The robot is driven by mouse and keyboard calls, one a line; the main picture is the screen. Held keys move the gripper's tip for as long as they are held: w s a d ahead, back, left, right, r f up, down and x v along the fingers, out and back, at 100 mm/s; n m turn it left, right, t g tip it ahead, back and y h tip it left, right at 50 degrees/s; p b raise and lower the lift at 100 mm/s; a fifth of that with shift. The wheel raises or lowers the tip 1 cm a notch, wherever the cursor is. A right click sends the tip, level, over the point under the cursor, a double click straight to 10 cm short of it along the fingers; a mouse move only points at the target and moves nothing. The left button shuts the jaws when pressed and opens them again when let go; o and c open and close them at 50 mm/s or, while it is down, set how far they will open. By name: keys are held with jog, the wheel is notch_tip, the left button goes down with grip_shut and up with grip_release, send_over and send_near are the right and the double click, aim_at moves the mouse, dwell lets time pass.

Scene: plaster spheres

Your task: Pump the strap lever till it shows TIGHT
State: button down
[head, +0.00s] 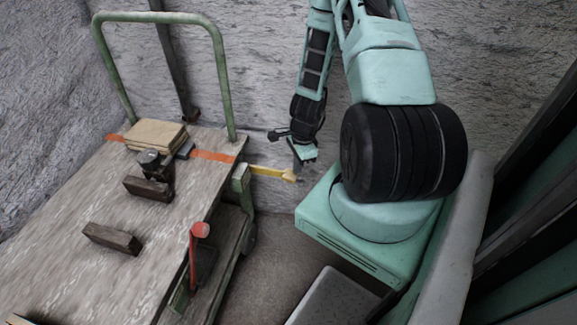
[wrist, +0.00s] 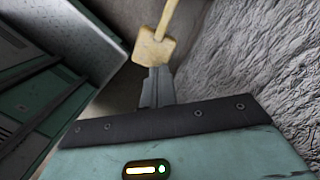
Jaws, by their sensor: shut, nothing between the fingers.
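A yellow lever (head: 268,171) sticks out to the right from the green ratchet housing (head: 240,178) at the cart's edge. Its blocky end (wrist: 153,48) also shows in the wrist view. An orange strap (head: 213,156) runs across the cart top toward that housing. My gripper (head: 298,173) is at the lever's free end; in the wrist view its fingers (wrist: 156,77) are shut together with nothing between them, their tips at the block's near side. I cannot tell whether they touch it. No TIGHT marking is readable in either view.
The cart (head: 60,235) carries a pale board stack (head: 155,134), a dark clamp-like piece (head: 150,160) and dark blocks (head: 112,239). A red-topped post (head: 199,230) stands at its near side. A rough grey wall (head: 260,60) rises close behind.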

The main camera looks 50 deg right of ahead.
jog(key=shift+s+d+r, duration=0.15)
jog(key=shift+s+d, duration=0.05)
jog(key=shift+d, duration=0.15)
notch_tip(320, 180, up, 17)
jog(key=d+p, duration=0.1)
jog(key=p, duration=0.2)
jog(key=shift+s+d+r+p, duration=0.15)
jog(key=shift+s+d+p, duration=0.1)
jog(key=shift+s+p, duration=0.2)
dwell(0.5)
